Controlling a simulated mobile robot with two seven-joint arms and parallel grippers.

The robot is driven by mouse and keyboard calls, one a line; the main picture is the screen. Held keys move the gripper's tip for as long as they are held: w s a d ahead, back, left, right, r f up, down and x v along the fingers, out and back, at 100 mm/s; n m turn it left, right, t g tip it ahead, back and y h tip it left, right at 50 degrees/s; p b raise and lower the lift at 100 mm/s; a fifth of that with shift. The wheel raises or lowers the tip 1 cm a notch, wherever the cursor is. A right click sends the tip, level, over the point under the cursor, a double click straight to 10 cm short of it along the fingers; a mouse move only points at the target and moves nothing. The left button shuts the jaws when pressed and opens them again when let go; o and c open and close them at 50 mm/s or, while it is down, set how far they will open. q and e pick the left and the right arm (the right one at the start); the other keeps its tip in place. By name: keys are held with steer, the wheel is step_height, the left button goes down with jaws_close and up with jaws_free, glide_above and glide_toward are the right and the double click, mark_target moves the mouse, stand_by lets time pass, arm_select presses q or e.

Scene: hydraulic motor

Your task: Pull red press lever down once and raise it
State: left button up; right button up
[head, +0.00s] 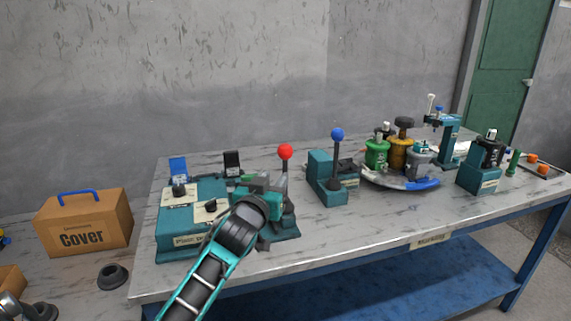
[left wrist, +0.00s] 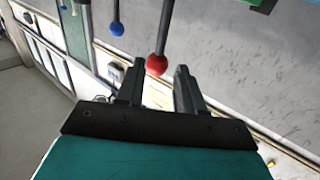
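The red press lever (head: 285,153) stands upright on a teal press at the near left of the workbench, its red ball knob at the top. In the left wrist view the red knob (left wrist: 156,65) hangs at the level of the fingertips, between the two fingers or just beyond them. My left gripper (left wrist: 157,85) is open, with a gap between the fingers and the knob. In the head view my left arm reaches in from below, and its gripper (head: 262,195) is in front of the lever's lower part, hiding some of the press. My right gripper is not in view.
A blue-knobbed lever (head: 337,135) on a teal press stands to the right. Further right is a round tray (head: 398,185) with several coloured canisters. A Cover box (head: 84,222) is left of the bench. The bench front (head: 345,235) is clear.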

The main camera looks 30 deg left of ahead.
mark_target(284, 165)
arm_select(q)
steer(key=x, duration=0.9)
steer(key=shift+w+f+b, duration=0.1)
steer(key=shift+w+b, duration=0.2)
jaws_close()
